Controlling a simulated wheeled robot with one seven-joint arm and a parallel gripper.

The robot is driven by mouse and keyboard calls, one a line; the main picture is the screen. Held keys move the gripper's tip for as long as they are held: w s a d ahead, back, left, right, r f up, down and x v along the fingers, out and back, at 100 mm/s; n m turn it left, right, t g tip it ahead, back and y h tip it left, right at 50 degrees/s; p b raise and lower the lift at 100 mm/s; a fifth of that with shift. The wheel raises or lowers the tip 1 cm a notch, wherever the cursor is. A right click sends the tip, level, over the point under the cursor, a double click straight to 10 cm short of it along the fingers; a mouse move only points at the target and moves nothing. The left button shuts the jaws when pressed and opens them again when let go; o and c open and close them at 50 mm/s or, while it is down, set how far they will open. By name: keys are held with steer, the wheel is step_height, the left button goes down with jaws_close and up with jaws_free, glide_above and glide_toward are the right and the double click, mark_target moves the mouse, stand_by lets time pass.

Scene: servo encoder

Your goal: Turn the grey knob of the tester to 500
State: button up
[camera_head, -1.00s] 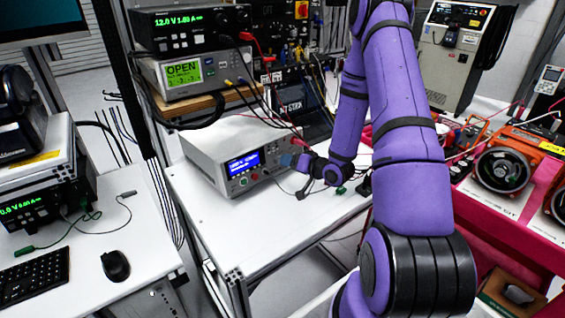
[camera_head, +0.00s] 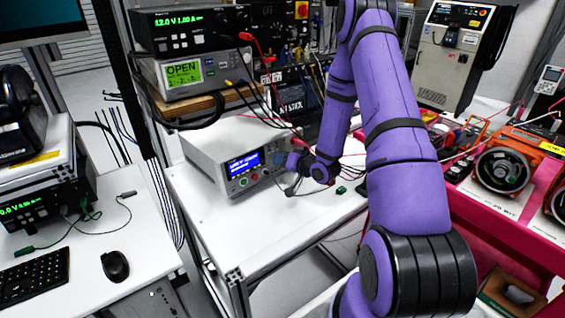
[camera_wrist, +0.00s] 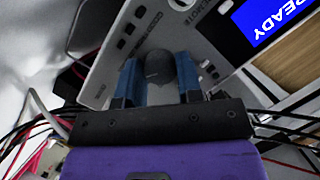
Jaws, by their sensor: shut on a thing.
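The tester (camera_head: 225,143) is a white box with a blue lit screen (camera_head: 244,163) on the white table. In the wrist view its front panel (camera_wrist: 133,38) is tilted, and the screen (camera_wrist: 270,22) reads "READY". The dark grey round knob (camera_wrist: 160,66) stands out from the panel. My gripper (camera_wrist: 157,78) has its two blue fingers on either side of the knob, shut on it. The knob's pointer and any scale cannot be made out. In the head view my gripper (camera_head: 290,161) is at the tester's right front, and the knob is hidden there.
Stacked instruments (camera_head: 185,72) with hanging leads stand behind the tester. A small green part (camera_head: 341,190) lies on the table at right. The front of the white table (camera_head: 245,230) is clear. A red bench (camera_head: 485,215) with orange devices is on the right.

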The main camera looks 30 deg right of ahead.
steer(key=shift+a+n+h, duration=0.1)
steer(key=shift+n+h, duration=0.4)
steer(key=shift+n, duration=1.05)
steer(key=shift+n+h, duration=0.5)
steer(key=shift+n, duration=1.05)
steer(key=o, duration=0.9)
steer(key=shift+r, duration=0.1)
